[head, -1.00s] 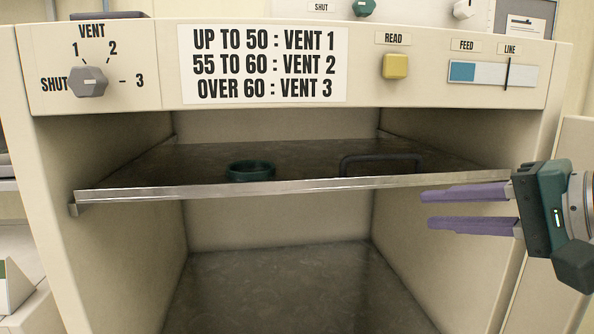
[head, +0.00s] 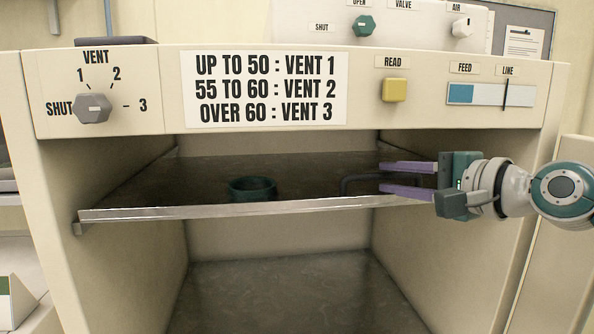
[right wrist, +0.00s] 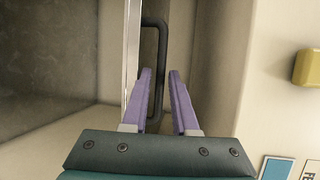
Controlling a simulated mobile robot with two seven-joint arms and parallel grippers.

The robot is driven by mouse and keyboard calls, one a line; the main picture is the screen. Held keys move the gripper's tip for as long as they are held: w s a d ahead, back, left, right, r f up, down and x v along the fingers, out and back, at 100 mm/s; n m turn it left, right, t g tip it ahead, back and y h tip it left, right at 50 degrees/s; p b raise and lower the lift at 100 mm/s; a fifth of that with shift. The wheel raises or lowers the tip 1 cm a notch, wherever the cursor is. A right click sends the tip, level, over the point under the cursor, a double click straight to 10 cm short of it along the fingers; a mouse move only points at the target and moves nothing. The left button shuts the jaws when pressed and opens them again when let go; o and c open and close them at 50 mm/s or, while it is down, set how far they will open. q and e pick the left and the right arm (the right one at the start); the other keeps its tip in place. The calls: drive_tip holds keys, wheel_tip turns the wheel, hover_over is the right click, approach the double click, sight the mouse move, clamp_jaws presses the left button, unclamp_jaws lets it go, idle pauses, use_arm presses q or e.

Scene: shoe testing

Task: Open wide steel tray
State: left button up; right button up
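The wide steel tray (head: 250,208) is a dark shelf-like sheet with a bright steel front edge, set across the cabinet's opening. A dark handle (head: 346,184) stands at its right part, partly hidden by my right gripper. My right gripper (head: 381,178) has two purple fingers spread apart, pointing left at the handle. In the right wrist view the handle's bar (right wrist: 162,50) runs between the two fingertips (right wrist: 160,72), with gaps showing; I see no clear grip. The steel edge (right wrist: 131,50) lies just left of the fingers. My left gripper is not in view.
A dark green ring-shaped dish (head: 252,189) sits on the tray. Above is a panel with a vent knob (head: 93,108), a vent sign (head: 264,88) and a yellow READ button (head: 394,90). Below the tray the cabinet is empty down to its dark floor (head: 290,292).

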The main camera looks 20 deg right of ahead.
drive_tip(key=shift+w, duration=0.15)
drive_tip(key=shift+c, duration=0.2)
clamp_jaws()
idle(1.2)
